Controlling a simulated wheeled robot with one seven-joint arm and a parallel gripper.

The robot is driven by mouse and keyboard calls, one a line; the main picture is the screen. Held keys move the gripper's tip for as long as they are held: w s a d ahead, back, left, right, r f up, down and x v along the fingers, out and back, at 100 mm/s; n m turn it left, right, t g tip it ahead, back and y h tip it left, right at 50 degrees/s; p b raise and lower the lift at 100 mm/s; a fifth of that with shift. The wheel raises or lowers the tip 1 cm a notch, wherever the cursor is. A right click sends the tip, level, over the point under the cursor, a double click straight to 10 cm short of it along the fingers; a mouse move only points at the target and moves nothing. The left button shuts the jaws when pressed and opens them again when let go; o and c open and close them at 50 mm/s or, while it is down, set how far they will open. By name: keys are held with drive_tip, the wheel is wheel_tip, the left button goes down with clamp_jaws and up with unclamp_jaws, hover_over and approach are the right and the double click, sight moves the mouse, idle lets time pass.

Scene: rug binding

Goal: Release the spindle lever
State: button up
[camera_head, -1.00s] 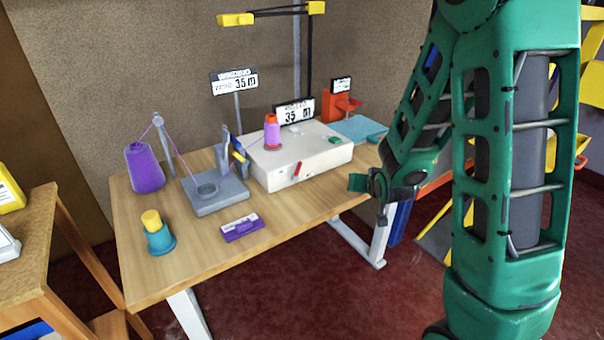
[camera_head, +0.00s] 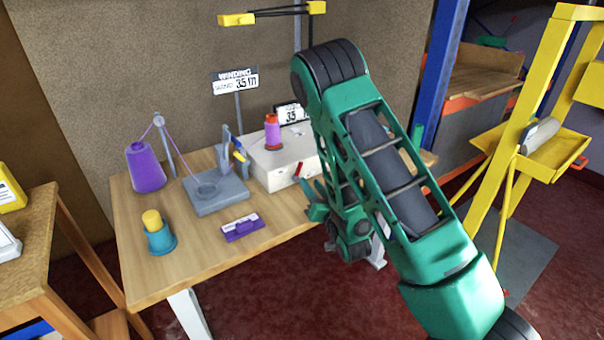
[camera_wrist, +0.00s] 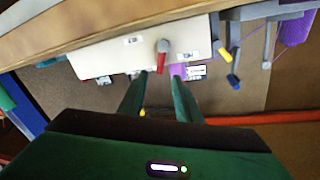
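The white winder box (camera_head: 270,170) stands at the table's back, with an orange-purple thread cone (camera_head: 272,133) on top. The small red lever (camera_head: 299,171) is on its front face, near its visible right end. In the wrist view the lever (camera_wrist: 161,64) shows a red handle on a grey round pivot, beyond my fingertips and roughly between them. My gripper (camera_wrist: 159,82) is open, its two green fingers apart with nothing between them. In the head view my gripper (camera_head: 311,200) is in front of the box, right of the lever. My arm hides the box's right end.
A purple-and-white block (camera_head: 242,228), a teal-and-yellow spool (camera_head: 158,234), a grey thread stand (camera_head: 216,195) and a purple cone (camera_head: 146,168) stand on the wooden table (camera_head: 190,265). A yellow rack (camera_head: 520,130) is at right. The table's front middle is clear.

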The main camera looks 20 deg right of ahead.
sight(300, 169)
drive_tip(key=w, duration=0.5)
drive_tip(key=w+a, duration=0.1)
drive_tip(key=w, duration=0.2)
drive_tip(key=shift+w, duration=0.25)
clamp_jaws()
